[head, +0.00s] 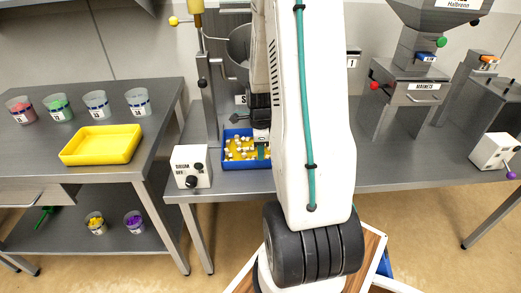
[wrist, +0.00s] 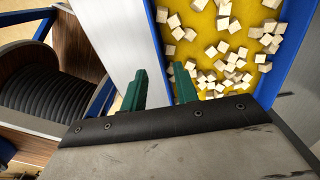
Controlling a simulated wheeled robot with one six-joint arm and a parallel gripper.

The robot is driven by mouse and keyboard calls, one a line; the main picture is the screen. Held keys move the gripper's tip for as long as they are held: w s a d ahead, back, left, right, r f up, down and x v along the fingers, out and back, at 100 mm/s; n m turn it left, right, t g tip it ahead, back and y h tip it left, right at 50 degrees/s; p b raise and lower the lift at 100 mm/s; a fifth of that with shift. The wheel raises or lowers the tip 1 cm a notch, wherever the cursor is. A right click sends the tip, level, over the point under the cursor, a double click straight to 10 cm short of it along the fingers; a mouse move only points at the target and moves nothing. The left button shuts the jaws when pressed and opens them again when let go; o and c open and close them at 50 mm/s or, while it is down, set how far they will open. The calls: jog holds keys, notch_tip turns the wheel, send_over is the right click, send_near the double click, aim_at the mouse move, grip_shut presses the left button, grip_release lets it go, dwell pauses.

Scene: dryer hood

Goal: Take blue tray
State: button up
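The blue tray (head: 246,164) stands on the grey bench, with a yellow inside holding many small pale cubes. My arm hides its right part in the head view. In the wrist view its blue wall (wrist: 154,35) runs down towards my gripper. My gripper (wrist: 160,69) is open, with its two green fingers apart. One finger appears on the outer side of the wall and the other on the inner side, over the cubes. Whether they touch the wall cannot be told.
A white switch box (head: 191,167) stands left of the tray at the bench's front edge. A yellow tray (head: 101,145) and several cups are on the left table. A magnets hopper (head: 408,98) stands on the right. Open floor lies between the tables.

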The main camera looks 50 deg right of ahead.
jog(key=f, duration=0.5)
jog(key=shift+s+d+f, duration=0.25)
jog(key=shift+d+f, duration=0.1)
grip_shut()
